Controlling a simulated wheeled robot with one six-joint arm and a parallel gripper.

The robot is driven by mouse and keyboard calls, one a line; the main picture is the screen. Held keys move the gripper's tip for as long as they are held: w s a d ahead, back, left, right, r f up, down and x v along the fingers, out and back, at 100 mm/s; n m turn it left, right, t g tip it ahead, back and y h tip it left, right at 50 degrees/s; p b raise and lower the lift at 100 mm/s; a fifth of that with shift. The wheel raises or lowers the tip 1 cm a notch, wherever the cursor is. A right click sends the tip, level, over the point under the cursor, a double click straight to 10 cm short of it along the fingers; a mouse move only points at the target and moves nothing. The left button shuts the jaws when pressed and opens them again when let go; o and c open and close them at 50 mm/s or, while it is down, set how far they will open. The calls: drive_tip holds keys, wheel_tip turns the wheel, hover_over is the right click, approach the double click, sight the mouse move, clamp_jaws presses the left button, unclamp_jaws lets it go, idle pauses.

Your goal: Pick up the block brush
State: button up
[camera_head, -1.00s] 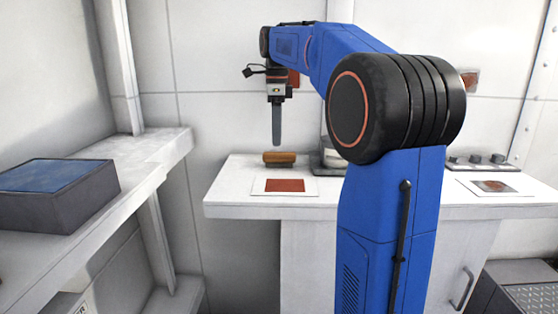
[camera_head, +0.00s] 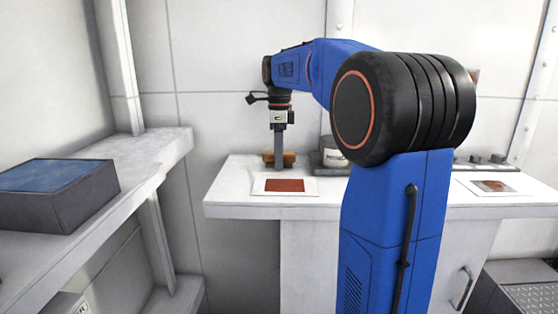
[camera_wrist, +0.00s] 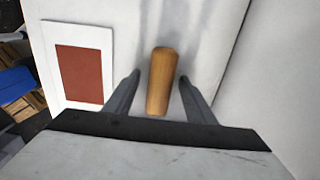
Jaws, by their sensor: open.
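The block brush (camera_head: 268,159) lies on the white worktop, seen as a short brown wooden piece behind the lower end of my gripper (camera_head: 279,163). In the wrist view the brush (camera_wrist: 161,80) shows as a rounded wooden handle between the two grey fingers of my gripper (camera_wrist: 158,82). The fingers stand open, with a gap on each side of the wood. The brush's near end reaches down toward the gripper's dark edge. Its bristles are not visible.
A white card with a rust-red panel (camera_head: 285,185) lies in front of the brush on the worktop (camera_head: 230,190). A grey device (camera_head: 333,157) stands to the right, partly behind my arm. A dark box with a blue top (camera_head: 55,190) sits on the left shelf.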

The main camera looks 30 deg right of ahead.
drive_tip(key=c, duration=1.2)
wheel_tip(320, 180, up, 10)
drive_tip(key=shift+r, duration=0.1)
drive_tip(key=o, duration=0.4)
drive_tip(key=shift+c, duration=1.1)
